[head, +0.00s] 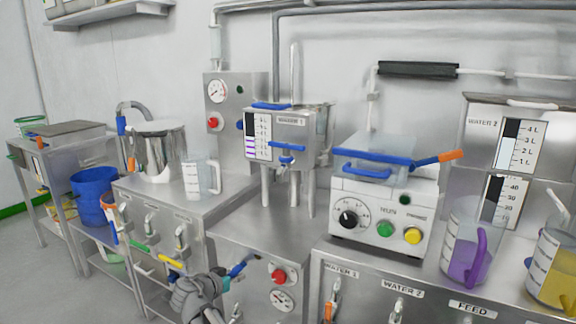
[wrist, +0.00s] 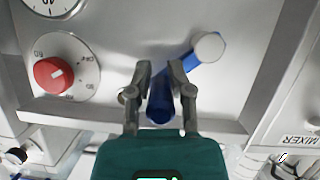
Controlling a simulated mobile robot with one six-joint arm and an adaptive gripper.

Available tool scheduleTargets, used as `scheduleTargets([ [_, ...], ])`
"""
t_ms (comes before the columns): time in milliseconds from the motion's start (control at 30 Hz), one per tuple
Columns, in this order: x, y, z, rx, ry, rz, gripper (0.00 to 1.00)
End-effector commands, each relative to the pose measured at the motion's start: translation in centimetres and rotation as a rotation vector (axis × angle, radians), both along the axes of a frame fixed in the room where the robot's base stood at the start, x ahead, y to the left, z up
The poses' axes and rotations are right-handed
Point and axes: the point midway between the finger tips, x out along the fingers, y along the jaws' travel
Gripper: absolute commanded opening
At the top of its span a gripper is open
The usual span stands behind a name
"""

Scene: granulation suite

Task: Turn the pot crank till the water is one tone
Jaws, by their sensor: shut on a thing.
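My gripper (head: 222,281) is low at the front of the steel cabinet in the head view. In the wrist view its two fingers (wrist: 160,92) are shut on the blue crank handle (wrist: 186,72), near its lower end. The handle runs up and right to a round pale hub on the steel panel; its blue end also shows in the head view (head: 238,269). A shiny steel pot (head: 158,152) stands on the bench at the left. The water inside it cannot be seen from here, nor its tone.
Beside the handle are a red knob (wrist: 54,74) on a dial and a round gauge (wrist: 50,4). A clear jug (head: 201,178) stands right of the pot. Coloured valve handles (head: 172,263) hang along the bench front, close to my gripper. The WATER 1 tank (head: 292,128) stands above.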

Motion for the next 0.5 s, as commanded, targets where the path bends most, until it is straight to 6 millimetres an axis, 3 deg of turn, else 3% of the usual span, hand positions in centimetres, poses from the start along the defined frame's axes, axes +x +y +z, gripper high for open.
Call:
scheduleTargets([
  [200, -0.5, -1.3, -1.3, -0.005, -0.002, -0.009, 0.00],
  [500, -0.7, -1.7, -1.6, -0.004, -0.001, -0.009, 0.00],
])
